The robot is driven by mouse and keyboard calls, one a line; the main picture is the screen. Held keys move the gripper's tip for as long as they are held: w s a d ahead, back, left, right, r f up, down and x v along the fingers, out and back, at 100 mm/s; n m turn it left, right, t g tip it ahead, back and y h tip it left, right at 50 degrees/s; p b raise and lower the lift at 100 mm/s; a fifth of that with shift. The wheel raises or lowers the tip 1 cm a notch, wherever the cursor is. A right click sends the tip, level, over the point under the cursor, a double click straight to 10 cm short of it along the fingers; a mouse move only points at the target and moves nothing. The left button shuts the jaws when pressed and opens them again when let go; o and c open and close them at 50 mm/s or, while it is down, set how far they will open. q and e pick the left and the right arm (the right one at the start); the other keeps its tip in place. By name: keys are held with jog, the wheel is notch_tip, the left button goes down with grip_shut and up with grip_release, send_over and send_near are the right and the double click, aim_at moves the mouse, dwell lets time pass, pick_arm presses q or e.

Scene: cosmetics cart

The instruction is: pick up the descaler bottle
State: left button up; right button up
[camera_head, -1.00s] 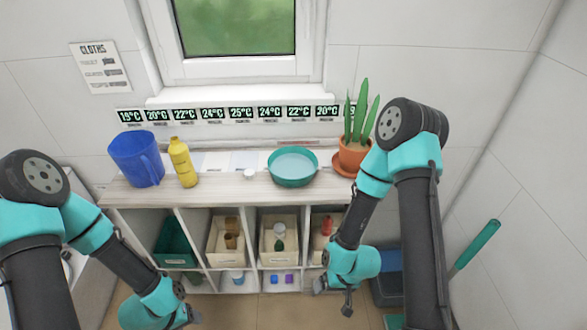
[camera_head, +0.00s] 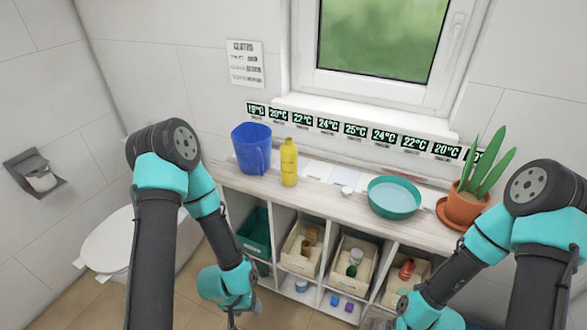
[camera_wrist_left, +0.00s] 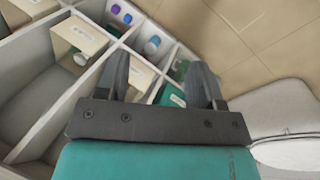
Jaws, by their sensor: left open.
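A yellow bottle (camera_head: 289,162) stands upright on the shelf top, beside a blue jug (camera_head: 252,149). No descaler label can be read, so I cannot tell for certain which item is the descaler bottle. My left gripper (camera_head: 231,321) is low in front of the shelf unit, well below the yellow bottle and apart from it. In the left wrist view the left gripper (camera_wrist_left: 160,60) is open and empty, with shelf compartments and floor beyond its fingers. My right gripper is low at the bottom of the head view, and its jaws do not show clearly.
A teal basin (camera_head: 394,197) and a potted plant (camera_head: 465,208) stand further right on the shelf top (camera_head: 325,192). Compartments below hold a green bin (camera_head: 254,232), cream bins (camera_head: 300,262) and small items. A toilet (camera_head: 128,246) is at left. Cards line the wall.

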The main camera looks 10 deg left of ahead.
dwell(0.5)
pick_arm(q)
jog(key=o, duration=0.6)
jog(key=shift+c, duration=0.2)
